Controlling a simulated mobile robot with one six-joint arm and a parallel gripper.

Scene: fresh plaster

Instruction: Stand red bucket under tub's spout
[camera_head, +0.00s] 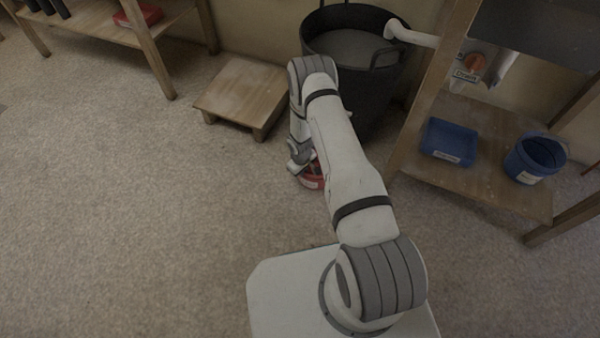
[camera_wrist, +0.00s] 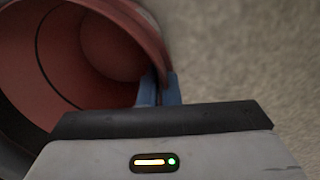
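The red bucket (camera_head: 314,181) is low beside the front of the large black tub (camera_head: 372,105), mostly hidden behind my arm. In the wrist view the red bucket (camera_wrist: 95,55) fills the upper left, and I look into its open, empty-looking inside. My gripper (camera_wrist: 159,88) has its two blue fingers close together with the bucket's rim between them. I cannot tell whether the bucket touches the floor. The black tub holds something grey. A white pipe (camera_head: 412,36) reaches over its right rim. A white fitting with an orange knob (camera_head: 473,63) and a "Drain" label is right of it.
A low wooden step (camera_head: 240,92) stands left of the tub. A wooden rack (camera_head: 475,165) at the right holds a blue tray (camera_head: 448,142) and a blue bucket (camera_head: 536,158). A wooden bench (camera_head: 100,22) is at the upper left. The carpeted floor at left is clear.

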